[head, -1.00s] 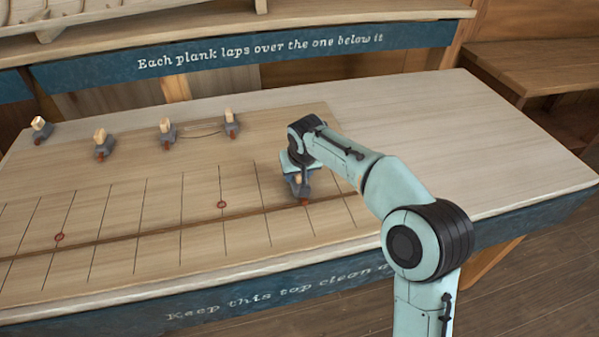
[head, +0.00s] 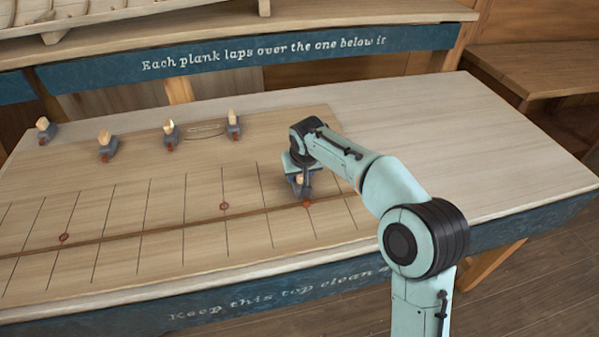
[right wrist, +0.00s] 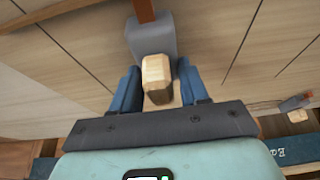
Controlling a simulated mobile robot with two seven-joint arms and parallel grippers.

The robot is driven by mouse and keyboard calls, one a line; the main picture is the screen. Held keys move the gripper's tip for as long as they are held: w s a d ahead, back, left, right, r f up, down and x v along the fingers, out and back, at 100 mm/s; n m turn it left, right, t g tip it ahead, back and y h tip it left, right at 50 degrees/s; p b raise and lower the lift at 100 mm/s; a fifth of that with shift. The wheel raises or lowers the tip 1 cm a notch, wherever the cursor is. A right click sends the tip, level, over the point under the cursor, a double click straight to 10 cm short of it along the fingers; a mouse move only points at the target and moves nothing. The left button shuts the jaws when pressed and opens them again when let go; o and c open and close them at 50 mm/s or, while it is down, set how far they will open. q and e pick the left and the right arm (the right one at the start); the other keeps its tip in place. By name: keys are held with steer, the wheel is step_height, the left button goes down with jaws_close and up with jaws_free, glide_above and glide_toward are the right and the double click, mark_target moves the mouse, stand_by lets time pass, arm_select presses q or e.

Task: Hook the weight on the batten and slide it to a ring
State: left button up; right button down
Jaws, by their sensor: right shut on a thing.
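My right gripper (head: 301,176) is shut on a grey weight (head: 303,190) near the right end of the batten (head: 150,232), a thin dark strip curving across the lined board. In the right wrist view the blue fingers (right wrist: 157,82) flank the weight's pale wooden knob (right wrist: 156,72). Its grey body (right wrist: 150,38) and red-brown hook (right wrist: 145,10) point away; whether the hook bears on the batten I cannot tell. Red rings mark the batten line at the left (head: 63,238) and middle (head: 224,206); a red mark (head: 308,204) shows by the held weight. My left gripper is out of view.
Several other weights stand along the board's back: far left (head: 45,132), left (head: 107,150), middle (head: 170,138) and right (head: 233,128). The pale tabletop (head: 430,120) is clear at the right. A blue lettered edge (head: 250,301) runs along the front.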

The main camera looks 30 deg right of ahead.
stand_by(0.4)
steer(key=shift+c, duration=2.4)
jaws_free()
steer(key=shift+f, duration=0.15)
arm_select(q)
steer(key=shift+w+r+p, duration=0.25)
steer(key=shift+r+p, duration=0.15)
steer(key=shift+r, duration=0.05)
arm_select(e)
steer(key=v, duration=1.3)
steer(key=shift+s+r, duration=0.15)
steer(key=shift+r, duration=0.1)
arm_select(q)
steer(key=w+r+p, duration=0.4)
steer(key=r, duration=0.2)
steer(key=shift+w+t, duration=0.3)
arm_select(e)
step_height(320, 180, up, 7)
